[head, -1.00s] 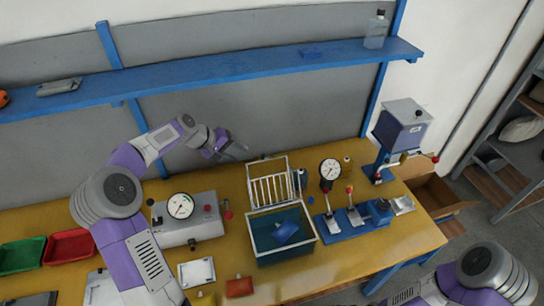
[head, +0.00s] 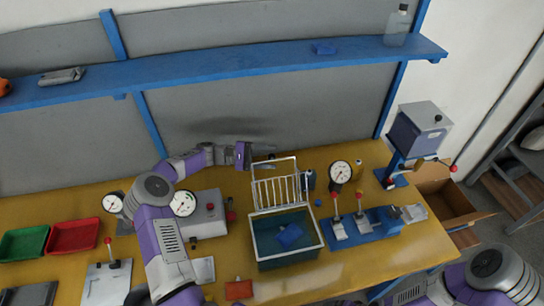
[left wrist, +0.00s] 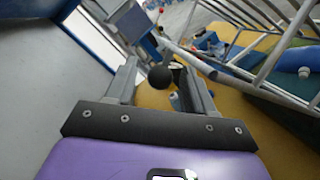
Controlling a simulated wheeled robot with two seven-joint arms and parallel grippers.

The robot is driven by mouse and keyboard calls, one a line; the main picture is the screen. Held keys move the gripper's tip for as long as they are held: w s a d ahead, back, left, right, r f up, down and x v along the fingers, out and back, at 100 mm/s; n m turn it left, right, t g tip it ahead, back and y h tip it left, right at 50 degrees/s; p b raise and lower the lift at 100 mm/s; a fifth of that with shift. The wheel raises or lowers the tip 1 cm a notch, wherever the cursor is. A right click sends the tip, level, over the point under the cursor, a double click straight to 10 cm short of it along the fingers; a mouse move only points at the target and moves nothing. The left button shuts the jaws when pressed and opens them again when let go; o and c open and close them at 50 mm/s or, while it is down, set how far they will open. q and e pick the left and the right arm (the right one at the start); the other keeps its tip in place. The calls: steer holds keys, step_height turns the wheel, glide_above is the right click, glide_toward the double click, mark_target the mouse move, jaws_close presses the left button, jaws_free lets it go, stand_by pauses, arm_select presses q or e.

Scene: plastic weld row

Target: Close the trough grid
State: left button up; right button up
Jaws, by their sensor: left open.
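The trough (head: 288,260) is a white-rimmed basin of teal liquid on the yellow bench, with a blue piece (head: 290,235) in it. Its white barred grid (head: 277,179) stands raised at the trough's back edge, so the trough is open on top. My left gripper (head: 266,154) is at the grid's upper left, close to its top rail. In the left wrist view the gripper (left wrist: 163,78) has its fingers apart, and the grid bars (left wrist: 268,62) cross the upper right. A black ball shows between the fingers; I cannot tell whether anything touches. My right gripper is out of view.
A gauge box (head: 205,215) stands left of the trough. A blue fixture (head: 365,230) with levers and a dial gauge (head: 340,172) are to its right. A blue shelf (head: 230,72) runs above.

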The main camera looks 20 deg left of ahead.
arm_select(q)
steer(key=shift+w+d, duration=0.25)
steer(key=shift+d, duration=0.4)
jaws_close()
